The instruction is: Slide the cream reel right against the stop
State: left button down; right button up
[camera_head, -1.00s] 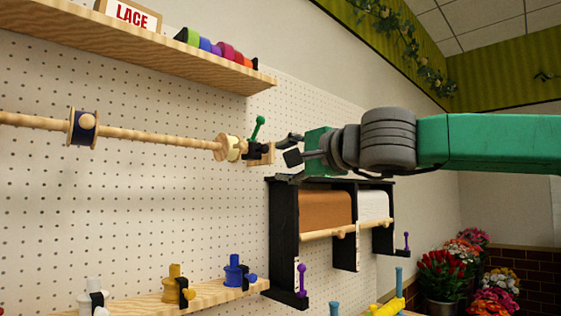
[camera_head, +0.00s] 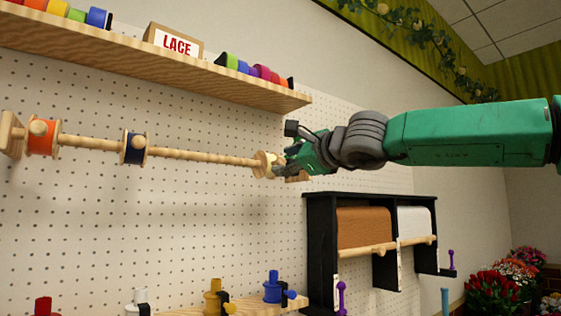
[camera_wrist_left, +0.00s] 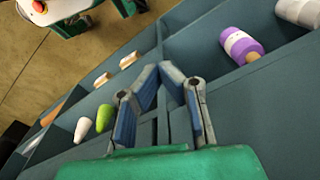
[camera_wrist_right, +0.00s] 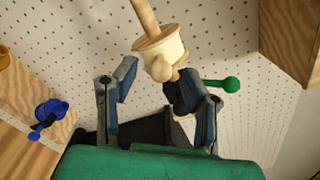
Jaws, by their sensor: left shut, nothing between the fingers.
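The cream reel (camera_head: 265,164) sits on the right part of a wooden rod (camera_head: 200,157) on the pegboard. In the right wrist view the cream reel (camera_wrist_right: 160,49) has a round pale knob. A black stop (camera_wrist_right: 185,92) with a green lever (camera_wrist_right: 231,85) is beside it; whether they touch, I cannot tell. My right gripper (camera_head: 287,150) is at the rod's right end and hides the stop in the head view. In its wrist view the right gripper (camera_wrist_right: 166,95) is open, its fingers apart around the knob and stop area. My left gripper (camera_wrist_left: 165,70) is shut and empty.
An orange reel (camera_head: 42,138) and a navy reel (camera_head: 133,148) are farther left on the rod. A shelf (camera_head: 160,60) runs above, and a black paper-roll rack (camera_head: 321,240) stands below right. Below my left gripper are bins with a purple-and-white item (camera_wrist_left: 240,45).

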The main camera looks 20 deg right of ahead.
jog(key=shift+x, duration=1.05)
grip_shut()
jog(key=d+p, duration=0.2)
jog(key=shift+w+d+r, duration=0.25)
jog(key=shift+w+d, duration=0.1)
jog(key=shift+w, duration=0.05)
jog(key=shift+w+d+f, duration=0.15)
jog(key=shift+d+f, duration=0.05)
jog(key=shift+d, duration=0.15)
grip_release()
